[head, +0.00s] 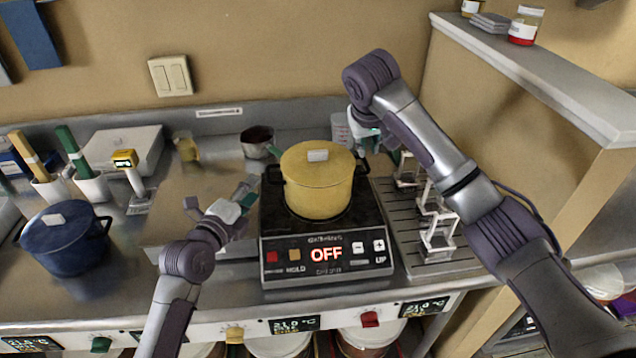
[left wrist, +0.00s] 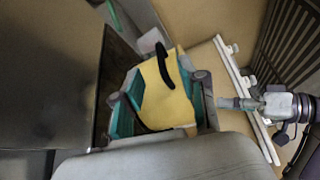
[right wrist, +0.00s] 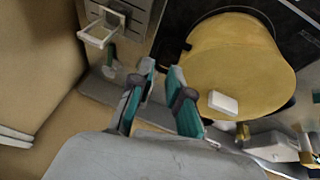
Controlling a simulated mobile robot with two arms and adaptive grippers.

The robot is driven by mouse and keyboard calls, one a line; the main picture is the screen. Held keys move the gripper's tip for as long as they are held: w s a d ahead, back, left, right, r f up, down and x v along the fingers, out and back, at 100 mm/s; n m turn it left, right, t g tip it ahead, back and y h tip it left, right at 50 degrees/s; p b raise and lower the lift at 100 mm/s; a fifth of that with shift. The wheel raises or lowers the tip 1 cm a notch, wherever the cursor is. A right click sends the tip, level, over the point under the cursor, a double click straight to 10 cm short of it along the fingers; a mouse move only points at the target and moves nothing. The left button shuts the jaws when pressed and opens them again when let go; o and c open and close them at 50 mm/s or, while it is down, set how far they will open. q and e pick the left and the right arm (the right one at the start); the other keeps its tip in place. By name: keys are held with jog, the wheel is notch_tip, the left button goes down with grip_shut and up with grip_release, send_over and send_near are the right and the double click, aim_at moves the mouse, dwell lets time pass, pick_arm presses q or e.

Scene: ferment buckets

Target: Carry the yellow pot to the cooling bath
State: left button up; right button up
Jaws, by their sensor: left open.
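The yellow pot (head: 318,190), with its lid on and dark side handles, stands upright on the black hot plate (head: 327,262), whose display reads OFF. My left gripper (head: 250,190) is open just left of the pot, by its left handle. In the left wrist view, the dark handle (left wrist: 163,65) shows between the spread fingertips (left wrist: 166,80), against the yellow wall. My right gripper (head: 372,143) is behind and right of the pot. In the right wrist view its fingers (right wrist: 161,68) are a little apart and empty, beside the pot (right wrist: 235,65). I cannot make out the cooling bath.
A blue pot (head: 65,243) stands at the left. A drain tray (head: 405,225) with white wire frames (head: 438,235) is close on the right, under my right arm. A saucepan (head: 257,142) and a measuring cup (head: 341,128) stand behind. A raised shelf (head: 560,90) bounds the right.

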aim_at(267, 171)
pick_arm(q)
jog(key=x, duration=0.8)
jog(key=shift+w, duration=0.2)
pick_arm(e)
jog(key=x, duration=0.8)
jog(key=shift+w+f, duration=0.1)
jog(key=shift+f, duration=0.05)
pick_arm(q)
jog(key=shift+c, duration=1.4)
pick_arm(e)
jog(key=shift+c, duration=1.4)
pick_arm(q)
grip_shut()
pick_arm(e)
grip_shut()
pick_arm(q)
jog(key=shift+w+r, duration=0.15)
jog(key=shift+r, duration=0.15)
pick_arm(e)
jog(key=shift+w+r, duration=0.15)
jog(key=shift+r, duration=0.15)
